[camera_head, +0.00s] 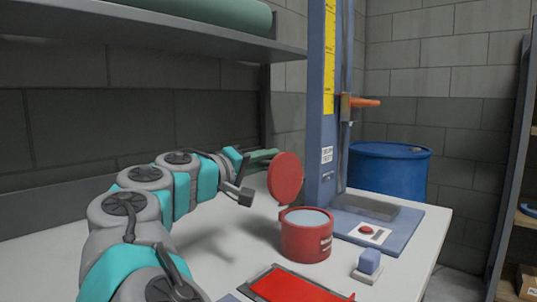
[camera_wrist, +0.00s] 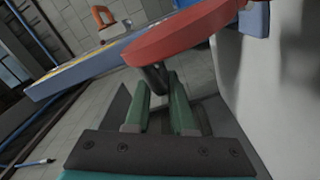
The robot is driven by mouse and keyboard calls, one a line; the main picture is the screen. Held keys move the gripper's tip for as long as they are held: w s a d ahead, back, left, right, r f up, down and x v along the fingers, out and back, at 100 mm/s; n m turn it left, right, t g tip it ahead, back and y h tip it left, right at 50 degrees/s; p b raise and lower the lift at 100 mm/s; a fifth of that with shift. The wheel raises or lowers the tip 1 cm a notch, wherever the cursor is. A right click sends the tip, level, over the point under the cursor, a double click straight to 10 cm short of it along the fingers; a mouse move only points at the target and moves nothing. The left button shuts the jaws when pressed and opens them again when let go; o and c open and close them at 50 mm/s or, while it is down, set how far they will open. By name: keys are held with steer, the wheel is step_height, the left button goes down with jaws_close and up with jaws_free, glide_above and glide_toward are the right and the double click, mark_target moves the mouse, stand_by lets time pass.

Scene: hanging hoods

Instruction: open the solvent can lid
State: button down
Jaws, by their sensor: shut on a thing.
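The red solvent can (camera_head: 306,242) stands upright on the white table, its top open and a pale grey-blue surface showing inside. Its round red lid (camera_head: 286,180) stands nearly upright above the can's back left rim. The lid also shows edge-on in the wrist view (camera_wrist: 185,34). My gripper (camera_head: 268,157) comes from the left, behind the lid. In the wrist view its two green fingers (camera_wrist: 160,88) are shut on a dark lid handle (camera_wrist: 156,75) under the red disc. The lid hides the fingertips in the head view.
A blue press-like stand (camera_head: 327,110) with a base plate (camera_head: 385,228) and red button is right of the can. A small blue-topped block (camera_head: 369,262) and a red tray (camera_head: 290,286) lie in front. A blue drum (camera_head: 390,170) stands behind. A shelf (camera_head: 180,32) overhangs the table.

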steer(key=shift+w+f, duration=0.1)
steer(key=shift+f, duration=0.65)
steer(key=c, duration=1.1)
jaws_free()
steer(key=shift+o, duration=1.3)
steer(key=shift+r, duration=0.25)
steer(key=shift+r, duration=0.15)
steer(key=shift+a, duration=0.1)
